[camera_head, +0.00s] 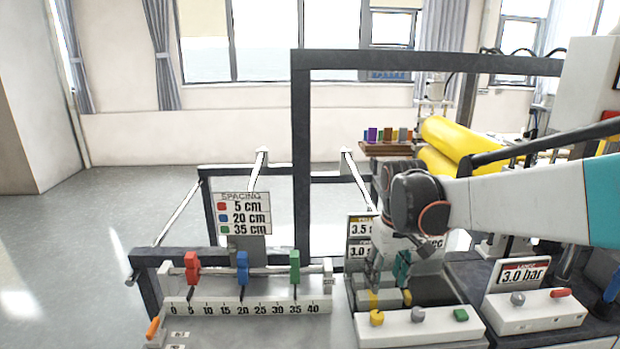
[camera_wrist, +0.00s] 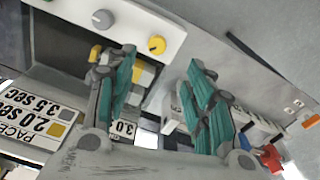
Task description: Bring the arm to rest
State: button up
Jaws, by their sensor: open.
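My gripper (camera_head: 386,272) hangs down from my wrist, above the yellow-and-grey blocks (camera_head: 381,298) behind the front control box. In the wrist view my gripper (camera_wrist: 160,62) shows two teal-padded fingers spread well apart, with nothing between them. My arm reaches in from the right side of the head view. My gripper appears apart from the control box (camera_head: 420,325), which carries a yellow knob (camera_head: 376,317), a grey knob (camera_head: 417,314) and a green knob (camera_head: 461,314).
On the left, a scale (camera_head: 245,306) carries red (camera_head: 192,268), blue (camera_head: 242,267) and green (camera_head: 295,266) sliders near 5, 20 and 35. A dark upright frame (camera_head: 301,150) stands behind. Yellow rollers (camera_head: 455,138) are behind my arm. A 3.0 bar box (camera_head: 532,312) is at right.

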jog(key=s+r+m+t, duration=0.2)
jog(key=s+t, duration=0.4)
jog(key=s, duration=1.5)
jog(key=shift+r+m, duration=0.3)
jog(key=shift+r, duration=0.15)
